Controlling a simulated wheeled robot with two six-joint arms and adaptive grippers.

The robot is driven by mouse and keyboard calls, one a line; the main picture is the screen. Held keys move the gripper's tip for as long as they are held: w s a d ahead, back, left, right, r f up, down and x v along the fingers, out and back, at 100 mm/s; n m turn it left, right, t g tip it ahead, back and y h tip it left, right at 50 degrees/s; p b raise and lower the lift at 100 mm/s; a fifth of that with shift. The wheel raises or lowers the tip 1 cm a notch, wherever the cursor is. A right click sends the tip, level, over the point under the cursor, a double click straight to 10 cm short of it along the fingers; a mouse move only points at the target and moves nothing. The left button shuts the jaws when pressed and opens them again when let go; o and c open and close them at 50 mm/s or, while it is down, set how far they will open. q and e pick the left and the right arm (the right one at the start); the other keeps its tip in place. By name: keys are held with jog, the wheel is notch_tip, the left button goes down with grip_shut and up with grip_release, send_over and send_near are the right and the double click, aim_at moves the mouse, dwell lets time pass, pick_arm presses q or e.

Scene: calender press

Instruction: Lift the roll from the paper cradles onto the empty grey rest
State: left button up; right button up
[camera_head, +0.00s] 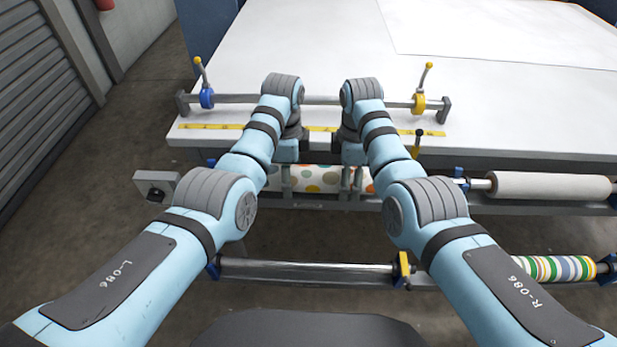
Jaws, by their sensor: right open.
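A roll with colored dots on white (318,179) lies level below the front edge of the white table, partly hidden by my grippers and forearms. My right gripper (351,182) is open, pointing down at the right part of this roll. My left gripper (286,182) points down at its left part; its finger gap is too small to judge. Whether either touches the roll is unclear. The cradles under the roll are mostly hidden. A bare bar (235,99) spans grey end stands on the table; I cannot tell which support is the empty grey rest.
A plain white roll (550,185) sits at the right, with a striped roll (553,268) lower down. A bare metal shaft (310,272) with a yellow collar (402,268) runs low in front. A grey box (156,186) juts out at left. The white tabletop (300,45) is largely clear.

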pick_arm(q)
jog(key=shift+s, duration=0.1)
jog(key=c, duration=1.4)
pick_arm(e)
jog(key=c, duration=1.4)
pick_arm(q)
jog(key=shift+o, duration=0.2)
pick_arm(e)
jog(key=shift+o, duration=0.2)
pick_arm(q)
jog(key=shift+r, duration=0.1)
pick_arm(e)
jog(key=shift+r, duration=0.15)
